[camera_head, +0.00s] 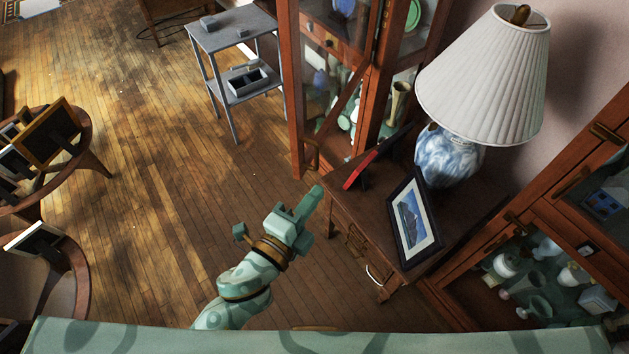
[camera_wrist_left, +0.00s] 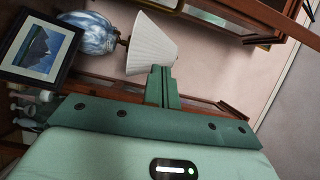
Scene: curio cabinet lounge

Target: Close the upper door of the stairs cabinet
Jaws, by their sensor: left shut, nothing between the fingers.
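A tall wooden cabinet (camera_head: 372,112) with glass panes stands at the top middle of the head view. A second glazed wooden cabinet (camera_head: 560,222) is at the right. I cannot tell which of them is the stairs cabinet. My left gripper (camera_head: 314,200) is shut and empty, above the floor beside the side table, below and apart from the open door in the picture. Its shut fingers also show in the left wrist view (camera_wrist_left: 162,86). My right gripper is not seen.
The wooden side table (camera_head: 462,208) holds a white-shaded lamp (camera_head: 485,75), a dark-framed picture (camera_head: 412,222) and a red-edged frame (camera_head: 364,170). A grey shelf stand (camera_head: 236,30) is at the upper left. Round tables with frames stand far left. Open floor (camera_head: 180,160) lies between.

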